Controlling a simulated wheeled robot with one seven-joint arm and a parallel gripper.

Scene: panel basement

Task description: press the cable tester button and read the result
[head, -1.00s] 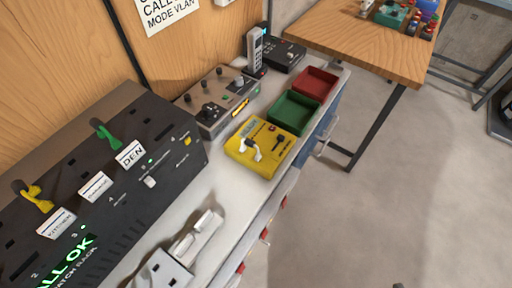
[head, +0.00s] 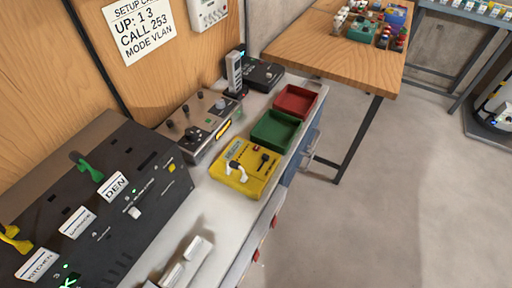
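The yellow box (head: 245,168), which looks like the cable tester, lies on the light bench top in the middle of the head view. A white plug or cable end (head: 237,170) sits on its left part. A dark lever-like part and small red marks show on its face, and a small display is at its upper left. The display text is too small to read, and I cannot tell which part is the button. My gripper is not in view.
A black patch rack (head: 95,205) with green and yellow plugs fills the left. A grey control box (head: 198,125), a handset (head: 234,72), a green tray (head: 275,130) and a red tray (head: 296,101) stand around the tester. Open floor (head: 400,190) lies right.

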